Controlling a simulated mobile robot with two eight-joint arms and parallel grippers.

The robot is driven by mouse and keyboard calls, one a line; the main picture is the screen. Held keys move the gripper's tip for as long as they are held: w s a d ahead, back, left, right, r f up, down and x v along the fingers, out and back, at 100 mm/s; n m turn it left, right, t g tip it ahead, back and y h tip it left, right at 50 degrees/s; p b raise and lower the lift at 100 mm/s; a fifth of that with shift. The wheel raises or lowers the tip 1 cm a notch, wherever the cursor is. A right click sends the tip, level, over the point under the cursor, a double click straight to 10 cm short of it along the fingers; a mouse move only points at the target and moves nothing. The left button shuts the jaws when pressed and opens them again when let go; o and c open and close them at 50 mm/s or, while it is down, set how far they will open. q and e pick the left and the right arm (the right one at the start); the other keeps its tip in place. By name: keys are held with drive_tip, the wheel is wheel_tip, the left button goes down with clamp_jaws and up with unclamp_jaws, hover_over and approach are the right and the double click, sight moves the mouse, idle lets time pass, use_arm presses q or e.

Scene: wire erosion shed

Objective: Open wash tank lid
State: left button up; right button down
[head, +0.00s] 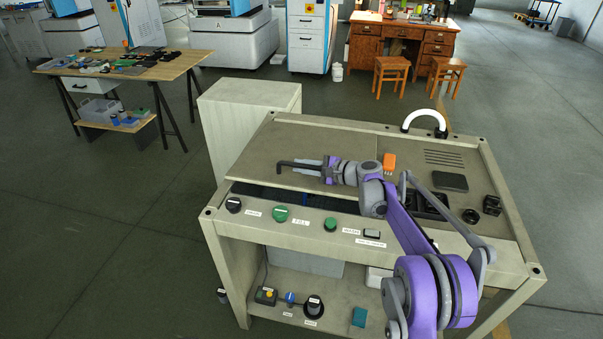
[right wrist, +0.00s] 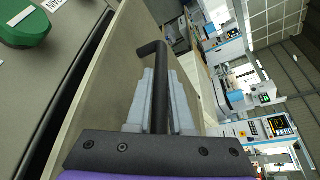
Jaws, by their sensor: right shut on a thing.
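The wash tank lid (head: 300,138) is a flat grey-beige panel on top of the bench. A dark gap shows under its front edge, so it appears slightly raised; it also fills the left-middle of the right wrist view (right wrist: 110,85). Its black bar handle (head: 284,164) sticks out to the left of my right gripper (head: 308,166). In the right wrist view the grey fingers are closed around the handle (right wrist: 153,60). The tank inside is mostly hidden by the lid. My left gripper is out of view.
The front rail carries a green knob (head: 281,213), a black knob (head: 233,205) and labels. An orange block (head: 389,161), a white curved pipe (head: 424,120) and small black items sit at the right of the top. A beige cabinet (head: 248,110) stands behind left.

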use_arm(q)
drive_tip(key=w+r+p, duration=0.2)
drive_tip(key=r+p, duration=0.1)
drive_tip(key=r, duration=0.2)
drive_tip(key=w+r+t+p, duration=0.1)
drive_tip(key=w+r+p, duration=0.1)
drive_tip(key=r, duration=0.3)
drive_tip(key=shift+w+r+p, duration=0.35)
drive_tip(key=shift+p, duration=0.45)
use_arm(e)
drive_tip(key=w+d+r+m, duration=0.1)
drive_tip(key=w+r, duration=0.3)
drive_tip(key=r, duration=0.4)
drive_tip(key=w+d+r+m+g, duration=0.1)
drive_tip(key=w+r, duration=0.3)
drive_tip(key=r, duration=0.5)
drive_tip(key=shift+w+d+r, duration=0.2)
drive_tip(key=shift+w+d, duration=0.2)
drive_tip(key=shift+d, duration=0.1)
